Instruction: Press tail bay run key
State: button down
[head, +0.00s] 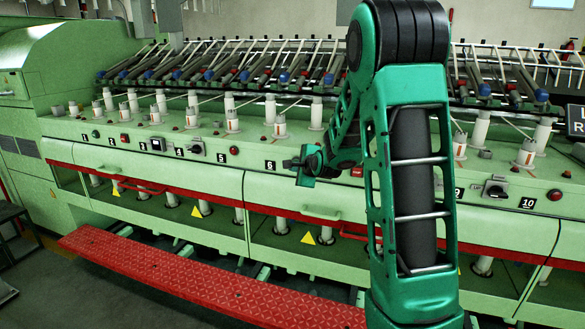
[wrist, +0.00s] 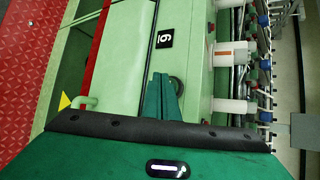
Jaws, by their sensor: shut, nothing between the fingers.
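The long green machine's front panel (head: 255,153) carries numbered labels and several knobs and buttons. No marking that I can read names the tail bay run key. My gripper (head: 290,163) is shut and empty, close to the panel just right of the label 6 (head: 270,166). In the wrist view the shut fingers (wrist: 161,78) lie near a dark round fitting (wrist: 177,84), partly hidden behind them. I cannot tell whether they touch it. The label 6 (wrist: 165,38) is beyond the fingertips. A green button (head: 96,134) and a red one (head: 124,139) are at far left.
Rotary switches (head: 197,148) (head: 495,188) and red buttons (head: 234,150) (head: 554,194) sit along the panel. White posts (head: 280,127) stand behind it. A red step (head: 200,280) runs along the machine's foot.

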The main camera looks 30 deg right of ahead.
jog(key=s+a, duration=0.1)
jog(key=a, duration=0.1)
jog(key=s+a, duration=0.2)
dwell(0.7)
dwell(0.6)
jog(key=s+a+f+n+g+y, duration=0.1)
jog(key=s+n+g, duration=0.3)
jog(key=s, duration=1)
jog(key=s+a+f+n+g+y, duration=0.1)
jog(key=s+a+n+g, duration=0.3)
jog(key=s+n, duration=0.4)
jog(key=s+a+f+n+g+y, duration=0.1)
jog(key=s+n+g, duration=0.3)
jog(key=s, duration=1.8)
jog(key=shift+s+a+n+g, duration=0.25)
jog(key=shift+a+n+g, duration=0.15)
jog(key=shift+a+n, duration=0.45)
